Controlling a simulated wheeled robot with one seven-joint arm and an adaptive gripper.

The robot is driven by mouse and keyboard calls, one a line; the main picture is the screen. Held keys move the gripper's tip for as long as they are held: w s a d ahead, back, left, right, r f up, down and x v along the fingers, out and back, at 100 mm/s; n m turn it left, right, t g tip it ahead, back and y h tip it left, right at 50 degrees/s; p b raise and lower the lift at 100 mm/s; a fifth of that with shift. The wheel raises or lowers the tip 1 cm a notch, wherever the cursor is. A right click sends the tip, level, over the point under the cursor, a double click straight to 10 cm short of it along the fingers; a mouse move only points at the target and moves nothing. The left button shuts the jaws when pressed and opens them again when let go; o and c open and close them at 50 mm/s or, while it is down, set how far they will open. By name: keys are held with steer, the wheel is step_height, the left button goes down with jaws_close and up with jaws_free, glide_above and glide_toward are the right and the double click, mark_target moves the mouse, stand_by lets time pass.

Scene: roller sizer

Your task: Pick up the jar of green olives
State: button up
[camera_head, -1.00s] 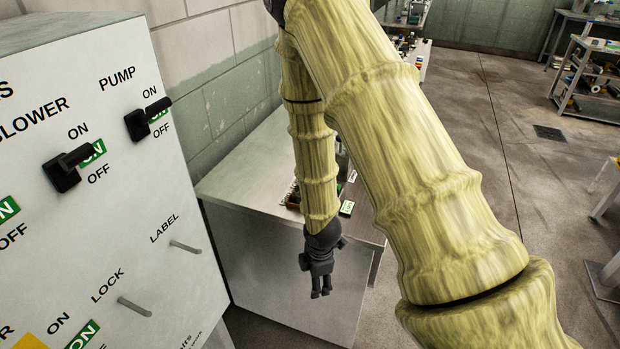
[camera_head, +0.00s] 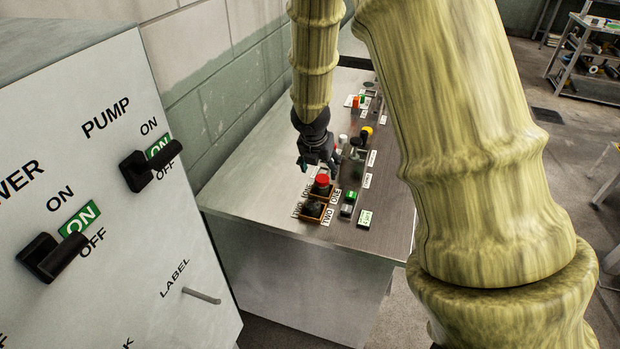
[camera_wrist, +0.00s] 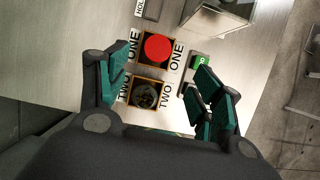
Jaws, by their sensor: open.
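The red-topped thing (camera_head: 322,180) and the dark one (camera_head: 313,208) also show in the head view. No jar of green olives can be made out for sure; a dark greenish container (camera_head: 355,148) stands behind, its contents too small to tell.
The metal table (camera_head: 250,190) has a clear left side. A yellow-topped thing (camera_head: 366,132) and an orange one (camera_head: 355,102) stand farther back. A switch cabinet (camera_head: 110,240) is close at left.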

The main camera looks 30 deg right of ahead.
mark_target(322, 178)
steer(key=x, duration=0.4)
steer(key=shift+w+f, duration=0.1)
steer(key=shift+w, duration=0.25)
steer(key=shift+d+f, duration=0.15)
steer(key=shift+f, duration=0.05)
steer(key=shift+p+x, duration=0.65)
steer(key=shift+x, duration=2.05)
steer(key=shift+w+r, duration=0.1)
steer(key=c, duration=1.1)
